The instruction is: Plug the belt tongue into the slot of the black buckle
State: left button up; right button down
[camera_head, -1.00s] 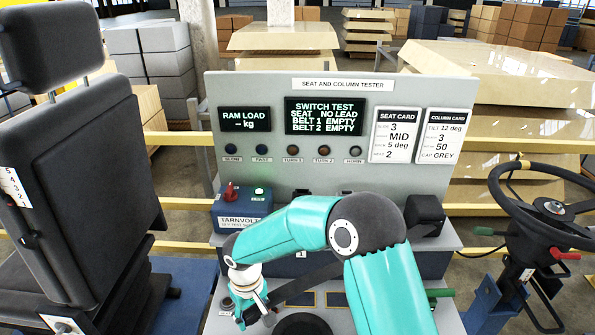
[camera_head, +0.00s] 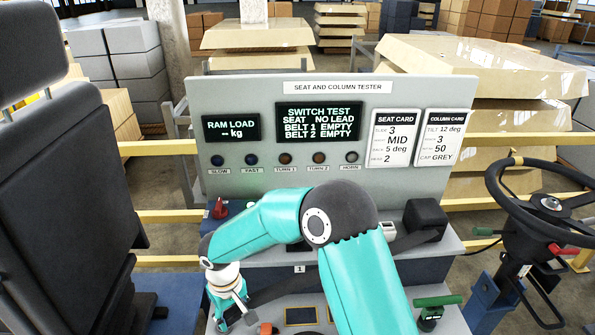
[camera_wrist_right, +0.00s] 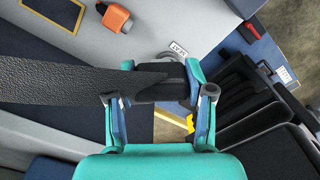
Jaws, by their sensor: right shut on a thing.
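My right gripper (camera_head: 230,305) is low at the bench front, left of centre in the head view. In the right wrist view, my right gripper (camera_wrist_right: 160,100) is shut on the black body of the belt tongue (camera_wrist_right: 157,82). A curved grey metal part shows just beyond it. The black belt strap (camera_wrist_right: 70,82) runs left from the jaws there. In the head view the strap (camera_head: 275,290) passes behind my right arm towards a black box (camera_head: 425,217) on the bench. I cannot make out the black buckle or its slot for certain. My left gripper is not in view.
A tester panel (camera_head: 235,95) stands behind the bench; its screen (camera_head: 318,122) reads BELT 1 EMPTY and BELT 2 EMPTY. A black seat (camera_head: 65,190) is at left, a steering wheel (camera_head: 550,205) at right.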

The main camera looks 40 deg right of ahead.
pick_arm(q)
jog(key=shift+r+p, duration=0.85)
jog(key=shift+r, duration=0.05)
pick_arm(e)
jog(key=w+d+r+m, duration=0.2)
jog(key=d+r+m, duration=0.2)
jog(key=d+r, duration=0.8)
jog(key=w+d+r+m, duration=0.1)
jog(key=d+r+m, duration=0.3)
jog(key=d+r, duration=0.8)
notch_tip(320, 180, up, 3)
jog(key=shift+w+d+r, duration=0.1)
jog(key=shift+w+d, duration=0.05)
jog(key=shift+w, duration=0.25)
